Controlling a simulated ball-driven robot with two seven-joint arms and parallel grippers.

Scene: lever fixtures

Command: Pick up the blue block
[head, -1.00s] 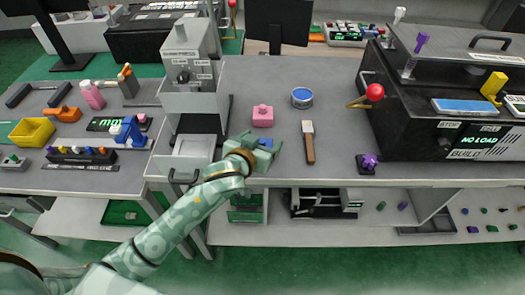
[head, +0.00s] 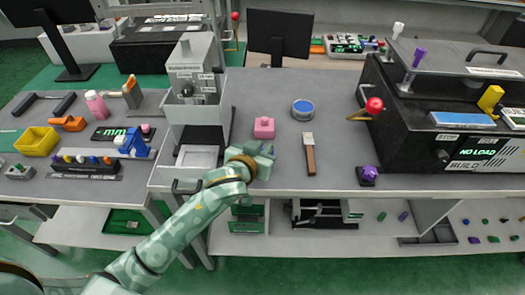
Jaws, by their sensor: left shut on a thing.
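My left gripper (head: 264,154) is over the front part of the grey table, with its arm coming in from the lower left. It is shut on the blue block, which the gripper's fingers and hand hide almost wholly from view. I cannot tell whether the block still touches the tabletop. A pink block with a knob (head: 264,128) stands just behind the gripper. My right gripper is not in view.
A brush with a wooden handle (head: 309,158) and a blue-topped round tin (head: 302,109) lie to the right. A black machine with a red-knobbed lever (head: 374,105) stands further right. A grey lever fixture (head: 193,110) stands left.

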